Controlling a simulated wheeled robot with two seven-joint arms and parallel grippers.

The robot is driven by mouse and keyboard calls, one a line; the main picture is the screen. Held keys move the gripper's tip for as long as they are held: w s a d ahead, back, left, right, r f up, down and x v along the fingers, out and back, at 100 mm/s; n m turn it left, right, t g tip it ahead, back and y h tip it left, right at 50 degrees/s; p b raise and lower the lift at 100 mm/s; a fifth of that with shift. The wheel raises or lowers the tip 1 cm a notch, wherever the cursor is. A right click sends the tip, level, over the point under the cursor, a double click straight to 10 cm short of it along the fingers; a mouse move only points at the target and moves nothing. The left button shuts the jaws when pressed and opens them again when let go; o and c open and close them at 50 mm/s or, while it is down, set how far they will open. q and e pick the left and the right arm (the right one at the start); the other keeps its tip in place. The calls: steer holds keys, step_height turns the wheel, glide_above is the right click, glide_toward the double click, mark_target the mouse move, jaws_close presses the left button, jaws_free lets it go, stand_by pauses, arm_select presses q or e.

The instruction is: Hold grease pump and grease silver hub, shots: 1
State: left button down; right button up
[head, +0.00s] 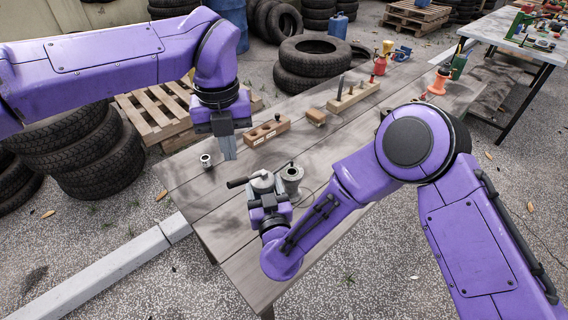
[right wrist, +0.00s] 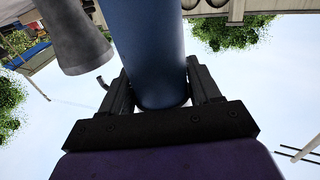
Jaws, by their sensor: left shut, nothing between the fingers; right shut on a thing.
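My right gripper (head: 268,203) is shut on the grease pump (head: 262,184), which shows a silver top and a dark side handle in the head view. In the right wrist view its blue barrel (right wrist: 155,50) stands between the fingers. A grey flared cylinder (head: 291,178) is close beside the pump; it also shows in the right wrist view (right wrist: 75,35). A small silver ring-shaped part (head: 206,160) sits near the table's left end. I cannot tell which of these two is the silver hub.
The wooden table (head: 225,215) is bare at its near left. A wooden block with holes (head: 267,131), a small brown block (head: 316,117) and a longer rack (head: 353,96) lie farther back. Red (head: 380,66) and orange (head: 439,82) items stand at the far end.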

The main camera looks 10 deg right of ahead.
stand_by(0.4)
steer(key=o, duration=1.6)
steer(key=shift+c, duration=0.2)
